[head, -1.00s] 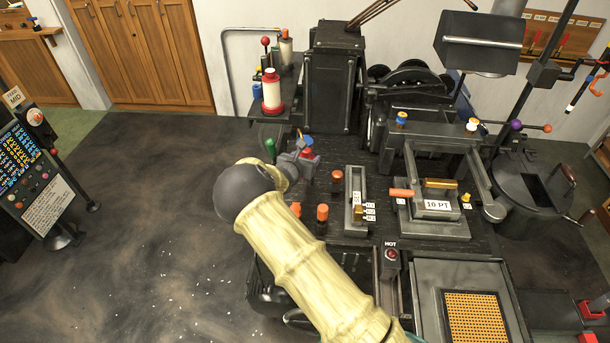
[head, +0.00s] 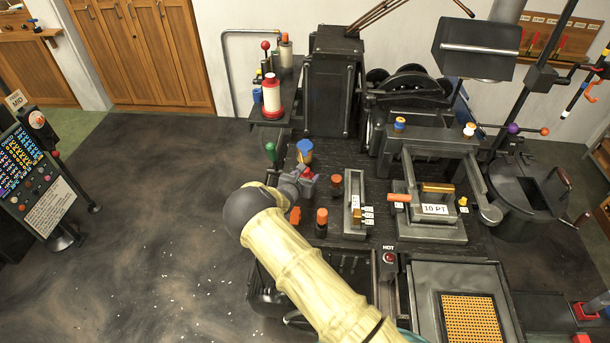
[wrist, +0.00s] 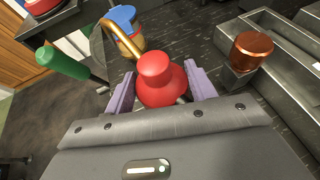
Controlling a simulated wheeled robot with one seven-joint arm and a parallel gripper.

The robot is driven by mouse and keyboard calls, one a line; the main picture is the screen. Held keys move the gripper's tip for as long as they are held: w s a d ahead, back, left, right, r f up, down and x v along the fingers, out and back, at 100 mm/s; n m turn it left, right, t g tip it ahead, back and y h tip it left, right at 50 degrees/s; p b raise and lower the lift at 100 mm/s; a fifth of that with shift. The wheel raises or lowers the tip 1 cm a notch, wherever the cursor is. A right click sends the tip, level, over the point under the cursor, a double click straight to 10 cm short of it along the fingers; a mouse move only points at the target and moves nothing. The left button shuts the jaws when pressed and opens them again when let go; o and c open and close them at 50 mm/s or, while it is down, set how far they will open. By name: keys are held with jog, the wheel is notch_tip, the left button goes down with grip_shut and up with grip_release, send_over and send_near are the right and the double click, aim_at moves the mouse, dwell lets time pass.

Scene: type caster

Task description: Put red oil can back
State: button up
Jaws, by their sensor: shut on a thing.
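The red oil can (wrist: 160,80) has a rounded cap and shows between the two purple fingers of my gripper (wrist: 161,92) in the wrist view. My gripper is shut on it. A brass curved spout (wrist: 122,40) reaches up and left from behind the can. In the head view my gripper (head: 304,181) is over the left part of the dark machine bench, and only a small red patch of the can (head: 309,179) shows. The can's base is hidden, so I cannot tell whether it touches the bench.
A blue-topped can (head: 305,148) stands just beyond my gripper. A green-knobbed lever (head: 270,150) is to its left. Orange-topped posts (head: 321,217) stand close by. Open floor lies left of the bench.

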jog(key=shift+f, duration=0.1)
jog(key=o, duration=1.1)
jog(key=b+v, duration=0.3)
jog(key=v, duration=0.9)
